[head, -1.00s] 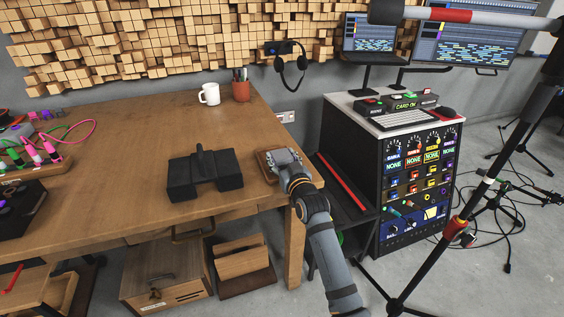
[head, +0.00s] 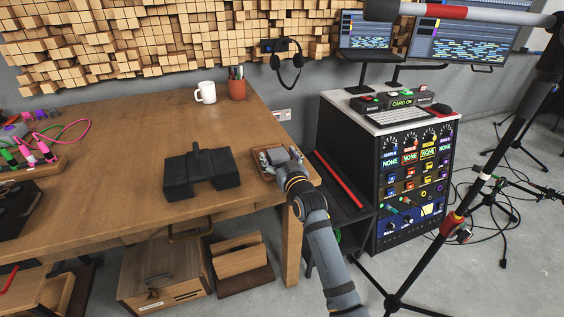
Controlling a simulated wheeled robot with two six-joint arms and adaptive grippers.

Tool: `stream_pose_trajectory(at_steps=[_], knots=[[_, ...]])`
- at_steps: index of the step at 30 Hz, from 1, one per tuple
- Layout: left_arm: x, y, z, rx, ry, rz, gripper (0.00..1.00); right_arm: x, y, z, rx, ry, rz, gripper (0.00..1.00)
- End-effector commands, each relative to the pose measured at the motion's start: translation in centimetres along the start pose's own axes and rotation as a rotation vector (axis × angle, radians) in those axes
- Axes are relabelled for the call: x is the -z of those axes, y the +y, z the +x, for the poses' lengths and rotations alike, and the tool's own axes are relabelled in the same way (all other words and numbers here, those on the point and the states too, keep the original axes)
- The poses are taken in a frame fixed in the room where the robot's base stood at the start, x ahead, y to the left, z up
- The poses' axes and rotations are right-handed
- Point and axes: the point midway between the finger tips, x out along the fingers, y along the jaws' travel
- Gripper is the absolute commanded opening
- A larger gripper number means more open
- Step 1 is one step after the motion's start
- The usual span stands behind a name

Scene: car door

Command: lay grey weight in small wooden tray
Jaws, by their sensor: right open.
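The small wooden tray (head: 257,158) lies on the right part of the wooden table, near its right edge. My right gripper (head: 271,160) is over the tray, with its fingers low and open. The gripper covers much of the tray. Grey shapes show at the fingertips, and I cannot tell the grey weight from the gripper's own fingers there. I cannot tell whether the weight touches the tray floor. My left gripper is out of view.
A dark block-shaped stand (head: 200,175) sits just left of the tray. A white mug (head: 207,92) and a pen cup (head: 237,86) stand further back on the table (head: 130,130). A rack with a keyboard (head: 400,118) is to the right.

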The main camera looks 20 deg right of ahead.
Motion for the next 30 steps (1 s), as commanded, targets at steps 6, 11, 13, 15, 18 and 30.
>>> stream_pose_trajectory(at_steps=[6,11,13,15,18,30], knots=[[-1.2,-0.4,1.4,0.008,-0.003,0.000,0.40,-0.1,0.0,-4.6,0.000,-0.004,0.002,0.79],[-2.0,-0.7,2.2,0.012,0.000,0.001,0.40,-0.1,0.0,-8.5,0.000,-0.004,0.001,0.79],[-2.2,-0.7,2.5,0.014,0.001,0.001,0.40,-0.1,0.0,-9.8,0.000,-0.004,0.001,0.79],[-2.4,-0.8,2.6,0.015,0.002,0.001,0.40,-0.1,0.0,-10.8,0.001,-0.003,0.001,0.79],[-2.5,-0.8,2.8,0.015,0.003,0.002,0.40,-0.1,0.0,-11.6,0.000,-0.002,0.000,0.79],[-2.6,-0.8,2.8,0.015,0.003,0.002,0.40,-0.4,0.0,-11.8,0.001,-0.010,0.000,0.79]])
